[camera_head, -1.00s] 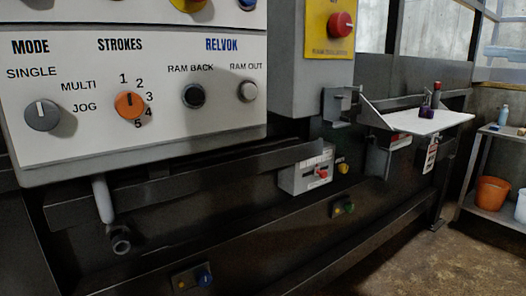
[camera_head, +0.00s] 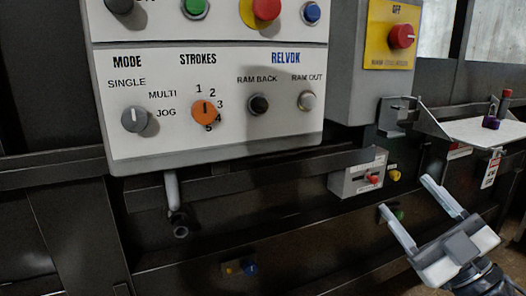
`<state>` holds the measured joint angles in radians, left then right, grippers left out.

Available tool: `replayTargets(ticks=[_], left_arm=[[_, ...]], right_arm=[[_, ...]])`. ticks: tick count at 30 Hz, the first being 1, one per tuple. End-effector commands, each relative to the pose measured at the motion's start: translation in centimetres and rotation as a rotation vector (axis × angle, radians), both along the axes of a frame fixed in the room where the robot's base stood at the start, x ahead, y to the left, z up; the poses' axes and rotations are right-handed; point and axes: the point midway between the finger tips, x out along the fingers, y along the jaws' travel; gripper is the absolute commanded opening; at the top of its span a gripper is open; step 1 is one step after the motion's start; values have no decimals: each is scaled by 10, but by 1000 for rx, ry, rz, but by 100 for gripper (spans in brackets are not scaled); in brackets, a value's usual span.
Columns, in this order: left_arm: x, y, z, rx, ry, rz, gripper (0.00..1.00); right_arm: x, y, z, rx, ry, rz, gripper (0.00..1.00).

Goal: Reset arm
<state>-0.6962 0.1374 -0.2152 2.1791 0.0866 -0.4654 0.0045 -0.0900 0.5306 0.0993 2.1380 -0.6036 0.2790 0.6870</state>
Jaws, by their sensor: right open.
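My right gripper (camera_head: 421,207) is in the lower right of the head view. Its two pale fingers are spread apart with nothing between them, pointing up and left toward the dark machine front. In the picture it lies just below and right of the small grey box with a red knob (camera_head: 358,177), and one fingertip overlaps the area near a green button (camera_head: 398,214). I cannot tell its distance from the machine. My left gripper is not in view.
The control panel (camera_head: 215,140) with knobs and buttons fills the upper middle. Right of it is a grey box with a yellow plate and red knob (camera_head: 401,36). A white shelf (camera_head: 478,131) holding a padlock-like purple item (camera_head: 491,122) juts out at the right. A pipe (camera_head: 172,190) hangs below the panel.

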Motion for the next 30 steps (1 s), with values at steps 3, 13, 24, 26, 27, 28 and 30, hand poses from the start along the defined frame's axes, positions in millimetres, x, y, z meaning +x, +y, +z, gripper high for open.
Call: replayTargets(ticks=[3, 13, 24, 26, 27, 28, 30], left_arm=[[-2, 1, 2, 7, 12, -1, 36], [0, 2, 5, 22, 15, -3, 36], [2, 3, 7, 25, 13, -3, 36], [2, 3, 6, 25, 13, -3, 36], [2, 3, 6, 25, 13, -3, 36], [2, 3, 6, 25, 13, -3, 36], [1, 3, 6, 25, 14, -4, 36]], right_arm=[[-3, 5, -93, 177, 308, -121, 65], [-99, 71, -288, 325, 1065, -237, 65], [-151, 108, -330, 328, 1302, -202, 65], [-150, 107, -330, 328, 1300, -202, 65], [-150, 107, -330, 328, 1300, -202, 65], [-150, 107, -330, 328, 1300, -203, 65], [-150, 107, -330, 328, 1299, -202, 65]])
